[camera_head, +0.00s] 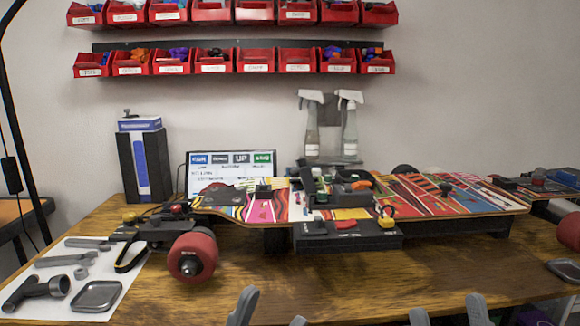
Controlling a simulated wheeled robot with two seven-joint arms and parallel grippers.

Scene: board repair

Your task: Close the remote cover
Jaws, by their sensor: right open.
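I cannot pick out the remote or its cover with certainty. A small dark device with green and orange parts (345,185) lies on top of the colourful skateboard (460,195), near its middle; whether it has a cover, open or shut, is too small to tell. My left gripper (271,312) shows only its grey fingertips at the bottom edge, apart and with nothing seen between them. My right gripper (447,312) also shows at the bottom edge, fingers apart and empty. Both are in front of the skateboard, well clear of it.
A black box (350,238) with red and yellow parts sits below the board's middle. A red wheel (192,257) is at front left. A white sheet (115,262) holds grey tool shapes and a tray (97,296). Spray bottles (349,130) stand behind. The wooden table's front middle is clear.

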